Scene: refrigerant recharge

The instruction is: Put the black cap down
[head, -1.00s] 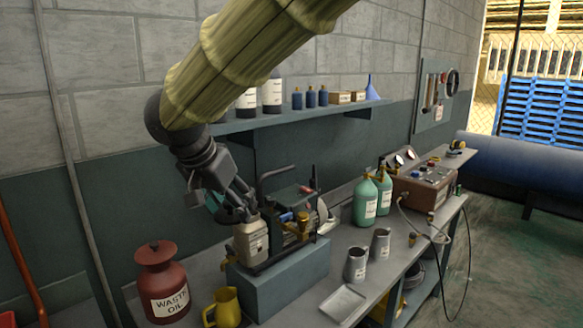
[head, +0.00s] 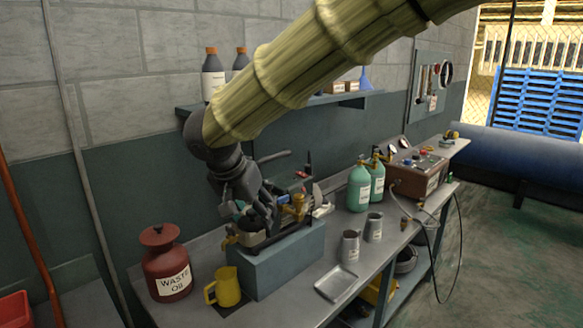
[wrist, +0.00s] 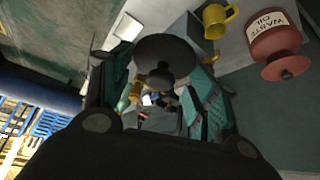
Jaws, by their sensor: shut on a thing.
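The black cap (wrist: 166,50) is a dark round disc with a knob, held between the two finger pads of my gripper (wrist: 158,82) in the wrist view. In the head view my gripper (head: 258,218) is low over the vacuum pump (head: 290,222), its fingers in front of the pump's left part. The pump stands on a blue-grey block (head: 285,262) on the workbench.
A red waste oil can (head: 168,265) and a yellow jug (head: 226,288) stand left of the block. A shallow metal tray (head: 336,285) and two grey cups (head: 351,246) are to the right. Green bottles (head: 360,190) stand further back.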

